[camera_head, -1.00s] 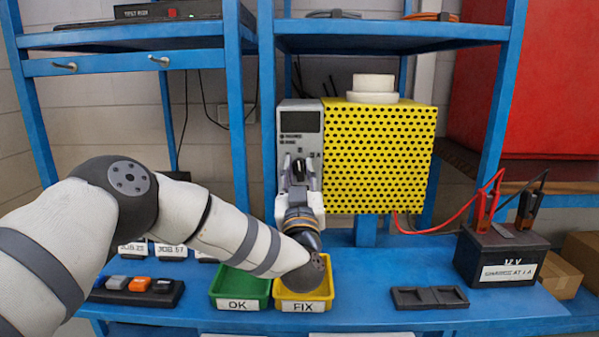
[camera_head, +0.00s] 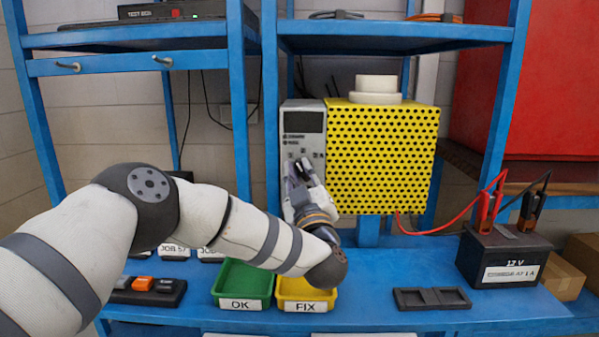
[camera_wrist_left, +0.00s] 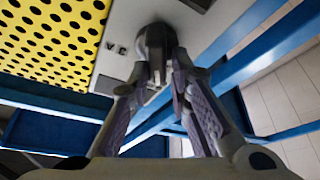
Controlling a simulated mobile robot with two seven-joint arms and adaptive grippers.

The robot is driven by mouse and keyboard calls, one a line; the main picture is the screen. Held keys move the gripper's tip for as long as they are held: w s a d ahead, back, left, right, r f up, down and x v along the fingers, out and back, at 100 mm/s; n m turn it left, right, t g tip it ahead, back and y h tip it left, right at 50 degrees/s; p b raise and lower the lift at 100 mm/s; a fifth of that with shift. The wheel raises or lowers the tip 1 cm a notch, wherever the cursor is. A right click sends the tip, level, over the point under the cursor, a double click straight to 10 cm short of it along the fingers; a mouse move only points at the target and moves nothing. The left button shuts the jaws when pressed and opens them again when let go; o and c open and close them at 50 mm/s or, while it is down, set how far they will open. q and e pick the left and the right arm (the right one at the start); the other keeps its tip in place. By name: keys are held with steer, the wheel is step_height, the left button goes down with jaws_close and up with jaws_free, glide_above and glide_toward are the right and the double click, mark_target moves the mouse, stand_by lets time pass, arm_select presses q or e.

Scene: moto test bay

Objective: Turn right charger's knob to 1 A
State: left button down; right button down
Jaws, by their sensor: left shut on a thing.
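The charger's grey front panel (camera_head: 303,122), with a dark display at its top, stands against the left side of a yellow perforated box (camera_head: 380,155). My left gripper (camera_head: 295,170) is at the lower part of this panel, tilted up and to the left. In the left wrist view my fingers (camera_wrist_left: 165,80) are closed around a dark grey knob (camera_wrist_left: 155,38) on the pale panel. The fingers and hand hide much of the knob in the head view. I cannot read its setting. My right gripper is in neither view.
Below stand a green OK bin (camera_head: 242,284) and a yellow FIX bin (camera_head: 307,293). A black 12 V battery (camera_head: 503,256) with red and black clamps is at the right. A dark tray (camera_head: 432,299) lies on the blue bench, with clear bench around it.

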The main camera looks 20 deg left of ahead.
arm_select(q)
steer(key=shift+d+r+n+g+y, duration=0.15)
steer(key=shift+n+g+y, duration=0.15)
steer(key=shift+n, duration=0.7)
steer(key=shift+r+n+g+y, duration=0.1)
steer(key=shift+n+g+y, duration=0.15)
steer(key=shift+n, duration=0.75)
steer(key=c, duration=1.6)
jaws_free()
steer(key=shift+w+f, duration=0.1)
steer(key=shift+f, duration=0.15)
steer(key=shift+r+v, duration=0.2)
steer(key=shift+v, duration=5.75)
